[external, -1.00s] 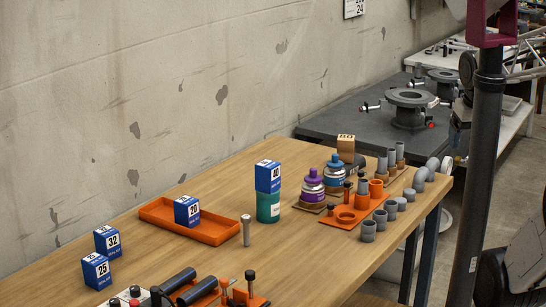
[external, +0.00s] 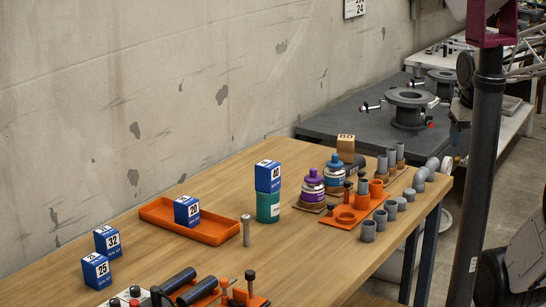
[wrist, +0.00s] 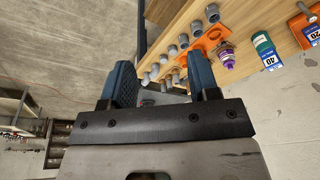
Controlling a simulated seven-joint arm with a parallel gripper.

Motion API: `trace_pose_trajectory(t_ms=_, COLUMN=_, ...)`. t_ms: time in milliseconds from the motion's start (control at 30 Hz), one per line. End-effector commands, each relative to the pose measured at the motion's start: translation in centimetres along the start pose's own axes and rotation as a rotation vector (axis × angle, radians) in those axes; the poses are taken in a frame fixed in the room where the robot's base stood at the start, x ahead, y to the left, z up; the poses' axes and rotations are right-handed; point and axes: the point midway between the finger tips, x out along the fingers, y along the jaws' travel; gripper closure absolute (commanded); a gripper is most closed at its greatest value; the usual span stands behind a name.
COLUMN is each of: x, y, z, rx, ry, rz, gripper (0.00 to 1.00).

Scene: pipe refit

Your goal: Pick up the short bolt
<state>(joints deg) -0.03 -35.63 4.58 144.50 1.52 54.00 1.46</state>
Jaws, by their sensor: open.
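A grey metal bolt with a round head (external: 246,230) stands upright on the wooden table in the external view, in front of the orange tray. A black-headed pin (external: 250,282) and an orange-headed pin (external: 224,289) stand at the near edge. I cannot tell for certain which of these is the short bolt. My gripper (wrist: 160,80) shows in the wrist view with its two blue fingers apart and nothing held between them. The table is beyond the fingertips, well away from them. The gripper is not seen in the external view.
The orange tray (external: 160,208) holds a blue box marked 20 (external: 187,211). A blue box marked 40 (external: 268,176) sits on a teal container (external: 268,207). Purple-capped (external: 312,187) and blue-capped bottles stand near an orange plate with grey pipe fittings (external: 368,231). Bare table lies around the bolt.

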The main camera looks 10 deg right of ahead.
Motion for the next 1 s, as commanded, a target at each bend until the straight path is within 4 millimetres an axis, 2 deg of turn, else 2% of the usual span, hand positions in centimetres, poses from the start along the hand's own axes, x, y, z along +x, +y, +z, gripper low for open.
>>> trace_pose_trajectory(t_ms=167, x=1.5, y=-2.6, z=-1.4, rx=0.066, ry=-0.053, rz=-0.094, gripper=0.45)
trace_pose_trajectory(t_ms=267, x=2.7, y=-4.9, z=-2.6, rx=0.131, ry=-0.101, rz=-0.172, gripper=0.45)
trace_pose_trajectory(t_ms=667, x=8.3, y=-16.6, z=-7.8, rx=0.486, ry=-0.367, rz=-0.491, gripper=0.45)
trace_pose_trajectory(t_ms=1000, x=14.3, y=-26.4, z=-11.7, rx=0.842, ry=-0.618, rz=-0.672, gripper=0.45)
